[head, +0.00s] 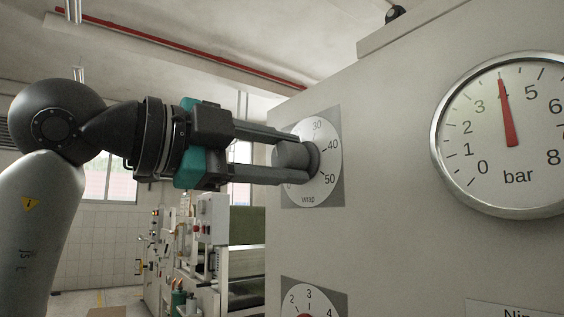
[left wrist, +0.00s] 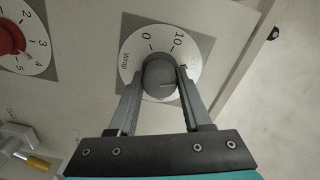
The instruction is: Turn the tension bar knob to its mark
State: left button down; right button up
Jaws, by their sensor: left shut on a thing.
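A grey round knob (head: 291,155) stands out from a white dial (head: 325,165) labelled "Wrap" on the grey machine panel. Head view numbers include 30, 40 and 50. My left gripper (head: 296,158) is shut on this knob, one finger above and one below it. In the left wrist view the fingers (left wrist: 160,92) hold the knob (left wrist: 158,72) from both sides. A thin light line shows on the knob's face there, pointing right. The dial's 0 and 10 show beyond it. The fingers hide part of the dial. No "tension bar" label is readable. My right gripper is out of view.
A round pressure gauge (head: 480,160) in bar, its red needle near 4, is on the panel at right. A second dial (head: 320,297) with a red knob (left wrist: 10,38) sits below the Wrap dial. Other machinery (head: 205,245) stands in the room behind.

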pick_arm(q)
jog(key=shift+n, duration=0.5)
jog(key=shift+c, duration=1.7)
grip_release()
jog(key=b+v, duration=0.1)
jog(key=v, duration=1.4)
jog(key=shift+a, duration=0.1)
